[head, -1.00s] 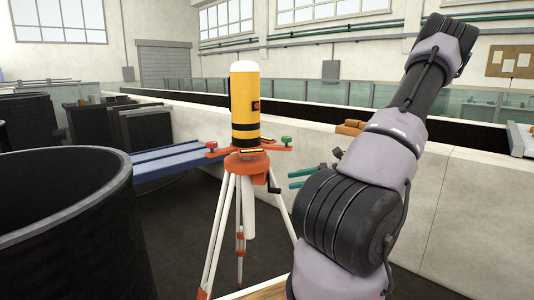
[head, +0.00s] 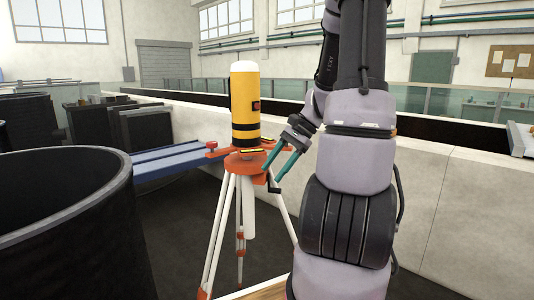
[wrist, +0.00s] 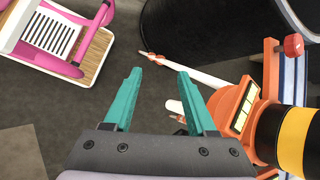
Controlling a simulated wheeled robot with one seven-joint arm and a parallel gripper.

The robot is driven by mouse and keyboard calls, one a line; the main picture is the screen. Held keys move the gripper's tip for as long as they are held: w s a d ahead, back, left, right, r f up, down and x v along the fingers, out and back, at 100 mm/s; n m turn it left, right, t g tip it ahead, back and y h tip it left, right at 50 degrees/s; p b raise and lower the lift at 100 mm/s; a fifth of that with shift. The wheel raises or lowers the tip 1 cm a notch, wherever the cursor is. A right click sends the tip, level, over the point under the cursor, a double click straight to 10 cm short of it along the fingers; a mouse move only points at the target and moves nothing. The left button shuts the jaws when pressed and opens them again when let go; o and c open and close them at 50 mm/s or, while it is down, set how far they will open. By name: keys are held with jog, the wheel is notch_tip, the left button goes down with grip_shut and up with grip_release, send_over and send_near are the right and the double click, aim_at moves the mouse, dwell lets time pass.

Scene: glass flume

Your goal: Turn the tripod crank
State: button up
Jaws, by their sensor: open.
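An orange tripod head (head: 247,161) on white and orange legs stands at centre-left in the head view. It carries a yellow and black cylinder (head: 245,110) with a white top. A dark crank (head: 274,187) hangs from the right side of the tripod head. My gripper (head: 271,174) is open, its two teal fingers pointing down and left, close to the crank; I cannot tell whether they touch it. In the wrist view my gripper (wrist: 159,73) has nothing between its fingertips. The tripod head (wrist: 240,105) is to their right there; the crank is mostly hidden by the right finger.
A large dark round tank (head: 65,225) fills the left foreground. Blue beams (head: 165,163) lie behind the tripod on the left. A pale low wall (head: 450,190) runs behind and to the right. Dark floor is open around the tripod legs.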

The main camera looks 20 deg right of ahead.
jog(key=s+a+r+n+h, duration=0.1)
jog(key=a+r+n+h, duration=0.2)
jog(key=r, duration=0.2)
jog(key=shift+s+a+r, duration=0.25)
jog(key=shift+s+r, duration=0.05)
jog(key=shift+s, duration=0.1)
